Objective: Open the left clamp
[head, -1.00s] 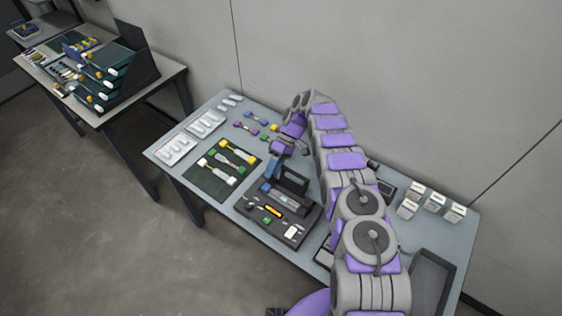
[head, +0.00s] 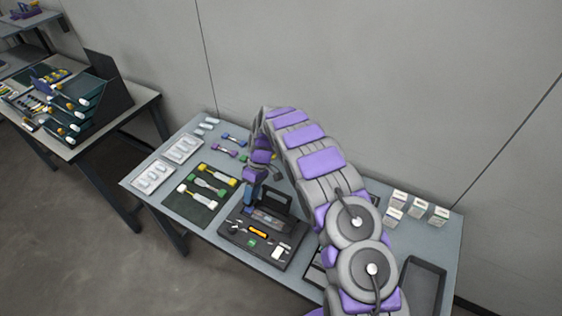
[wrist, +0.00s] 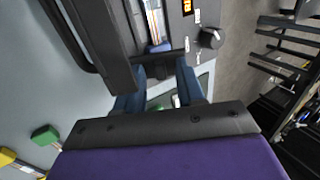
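The fusion splicer (head: 262,238) is a dark box on the table, with its lid (head: 276,201) standing up at the back. My gripper (head: 249,201) reaches down at the splicer's left end. In the wrist view its two dark blue fingers (wrist: 158,84) are spread apart, with the edge of the splicer body (wrist: 209,20) just beyond them. A small black part (wrist: 160,59), which may be the left clamp, lies between or just past the fingertips. I cannot tell whether the fingers touch it. A blue piece (wrist: 160,47) shows in the splicer's bay.
A dark mat (head: 205,208) with yellow, green and white connectors lies left of the splicer. White trays (head: 182,150) are at the table's far left. Small boxes (head: 438,215) and a dark tray (head: 424,283) are on the right. The raised lid stands close to my gripper.

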